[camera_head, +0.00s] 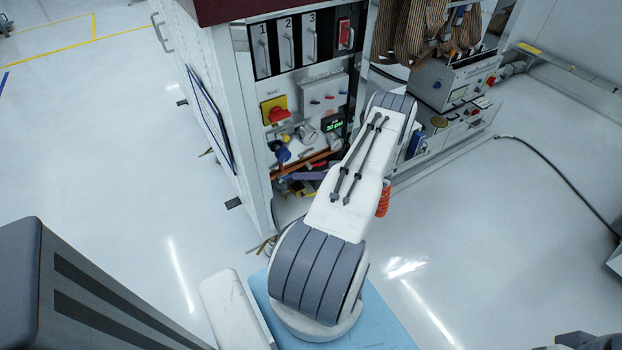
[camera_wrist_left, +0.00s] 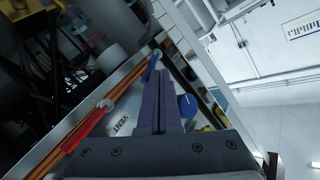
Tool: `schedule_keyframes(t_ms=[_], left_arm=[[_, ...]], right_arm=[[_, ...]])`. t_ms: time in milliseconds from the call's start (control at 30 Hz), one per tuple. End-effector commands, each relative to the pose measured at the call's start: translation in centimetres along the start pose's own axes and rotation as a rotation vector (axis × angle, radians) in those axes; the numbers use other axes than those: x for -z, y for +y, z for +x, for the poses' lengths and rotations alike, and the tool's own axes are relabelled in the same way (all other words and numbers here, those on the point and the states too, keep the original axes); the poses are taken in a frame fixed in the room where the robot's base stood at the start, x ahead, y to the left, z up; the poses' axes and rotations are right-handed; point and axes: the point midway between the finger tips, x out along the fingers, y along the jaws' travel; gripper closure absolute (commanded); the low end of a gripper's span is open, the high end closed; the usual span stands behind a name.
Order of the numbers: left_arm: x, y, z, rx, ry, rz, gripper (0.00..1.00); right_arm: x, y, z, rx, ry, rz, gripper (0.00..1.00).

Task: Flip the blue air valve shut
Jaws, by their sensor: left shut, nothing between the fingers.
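The blue air valve shows in the left wrist view as a blue lever (camera_wrist_left: 150,68) near the upper end of an orange pipe (camera_wrist_left: 126,82). It points away from the pipe at an angle. My left gripper (camera_wrist_left: 163,72) is shut and empty, its fingertips close to the right of the lever. I cannot tell whether they touch. In the head view the left gripper (camera_head: 309,175) is a small purplish shape low at the panel, partly hidden by my arm. The blue lever cannot be made out clearly there. My right gripper is not in view.
A round blue knob (camera_wrist_left: 187,105) sits right of the fingers, and a red lever (camera_wrist_left: 86,130) lies along the pipe. Brown hoses (camera_head: 412,30) hang at right. The floor left of the cabinet is clear.

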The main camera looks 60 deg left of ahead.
Motion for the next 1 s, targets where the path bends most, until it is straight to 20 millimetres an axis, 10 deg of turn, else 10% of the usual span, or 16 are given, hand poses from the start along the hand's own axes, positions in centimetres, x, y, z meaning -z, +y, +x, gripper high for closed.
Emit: schedule_keyframes(t_ms=[367,700,1000], left_arm=[[0.7,-4.3,-1.0,0.012,-0.006,0.003,1.0],[0.1,-3.4,-8.6,0.009,-0.009,-0.003,1.0],[0.1,-3.5,-10.8,0.013,-0.009,-0.001,1.0]], right_arm=[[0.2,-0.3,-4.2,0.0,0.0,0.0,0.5],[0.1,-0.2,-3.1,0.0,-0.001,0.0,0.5],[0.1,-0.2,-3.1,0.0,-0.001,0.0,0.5]])
